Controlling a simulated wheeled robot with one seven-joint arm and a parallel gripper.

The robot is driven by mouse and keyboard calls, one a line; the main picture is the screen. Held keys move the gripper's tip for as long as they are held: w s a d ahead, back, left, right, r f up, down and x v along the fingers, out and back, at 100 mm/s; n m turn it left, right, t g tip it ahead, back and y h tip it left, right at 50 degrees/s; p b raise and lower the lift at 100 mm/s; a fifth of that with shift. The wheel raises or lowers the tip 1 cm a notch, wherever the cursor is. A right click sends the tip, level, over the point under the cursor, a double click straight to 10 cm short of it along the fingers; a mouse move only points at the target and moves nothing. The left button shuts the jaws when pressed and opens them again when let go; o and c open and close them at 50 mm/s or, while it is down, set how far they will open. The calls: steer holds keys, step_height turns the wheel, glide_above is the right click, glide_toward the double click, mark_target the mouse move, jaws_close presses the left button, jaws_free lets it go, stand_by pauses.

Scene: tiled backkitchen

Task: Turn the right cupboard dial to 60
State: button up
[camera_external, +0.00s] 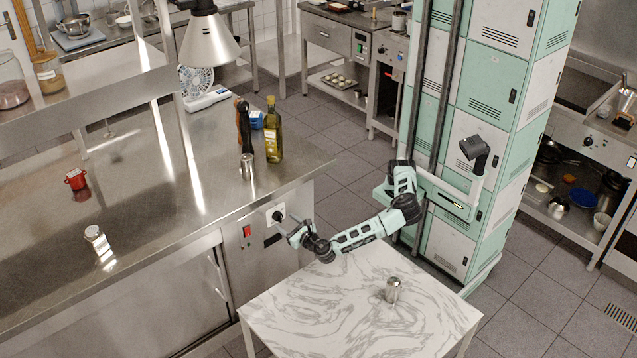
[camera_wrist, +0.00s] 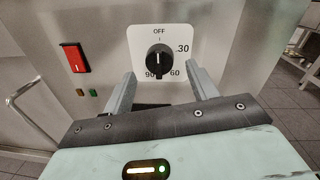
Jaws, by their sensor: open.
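The black dial (camera_wrist: 158,60) sits on a white plate (camera_wrist: 140,38) marked OFF, 30, 60 and 90, on the steel cupboard front. Its white pointer line points up at OFF. The 60 mark lies at the dial's lower right. My gripper (camera_wrist: 162,80) is open, its two grey fingers apart below and to either side of the dial, and nothing is between them. I cannot tell whether either finger touches the dial. In the external view, my gripper (camera_external: 289,233) is close in front of the dial (camera_external: 278,216) at the cupboard's end.
A red switch (camera_wrist: 74,58) and two small lights are left of the dial. A white marble-topped table (camera_external: 330,310) stands below my arm, with a metal shaker (camera_external: 392,290) on it. A bottle (camera_external: 273,130) and a pepper mill stand on the steel counter (camera_external: 150,235).

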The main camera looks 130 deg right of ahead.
mark_target(279, 217)
steer(key=shift+w+d, duration=0.1)
steer(key=shift+d, duration=1.35)
steer(key=c, duration=1)
